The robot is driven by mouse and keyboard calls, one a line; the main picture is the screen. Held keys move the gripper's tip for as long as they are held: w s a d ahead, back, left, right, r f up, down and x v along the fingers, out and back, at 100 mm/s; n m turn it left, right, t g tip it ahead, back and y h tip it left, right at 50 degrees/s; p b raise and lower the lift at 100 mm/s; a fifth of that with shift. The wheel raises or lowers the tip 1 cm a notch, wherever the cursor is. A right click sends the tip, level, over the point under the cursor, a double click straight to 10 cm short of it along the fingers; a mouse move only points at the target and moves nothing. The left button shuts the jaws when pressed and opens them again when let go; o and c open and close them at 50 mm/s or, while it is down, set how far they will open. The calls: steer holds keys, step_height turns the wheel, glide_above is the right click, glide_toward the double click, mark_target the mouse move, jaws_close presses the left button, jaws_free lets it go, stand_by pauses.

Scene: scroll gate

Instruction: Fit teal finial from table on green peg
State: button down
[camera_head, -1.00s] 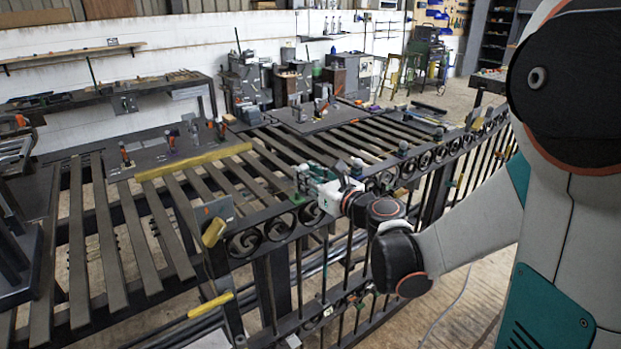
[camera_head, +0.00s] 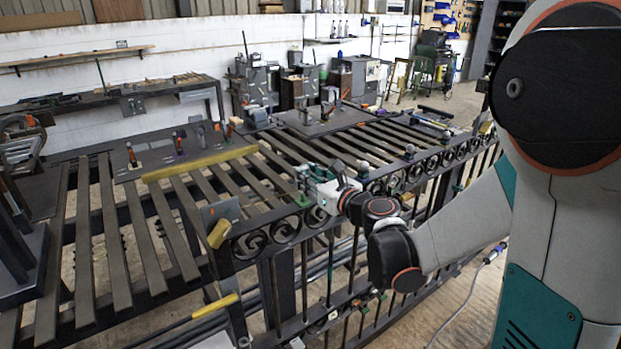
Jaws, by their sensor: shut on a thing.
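My gripper (camera_head: 308,178) is small in the view, above the top rail of the scroll gate (camera_head: 285,228), near the middle of the picture. It is shut on a small teal piece, taken to be the teal finial (camera_head: 318,172), mostly hidden by the fingers. A small green spot, perhaps the green peg (camera_head: 303,199), shows on the rail just below the gripper. I cannot tell whether the finial touches it.
Other small finials stand along the rail to the right, one dark (camera_head: 409,151). A slatted table (camera_head: 110,230) lies behind the gate, with a yellow bar (camera_head: 200,163) across its slats. A grey plate with a yellow block (camera_head: 219,234) stands at the rail's left.

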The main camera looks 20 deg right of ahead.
steer(key=shift+w+a, duration=0.1)
steer(key=shift+w, duration=0.15)
steer(key=shift+w+f, duration=0.1)
steer(key=shift+w, duration=0.1)
steer(key=shift+f+b, duration=0.4)
steer(key=shift+s+f+b, duration=0.1)
steer(key=shift+f+b, duration=2.15)
steer(key=shift+f, duration=0.25)
stand_by(1.0)
steer(key=c, duration=1.2)
jaws_free()
steer(key=shift+c, duration=0.2)
steer(key=v, duration=1.2)
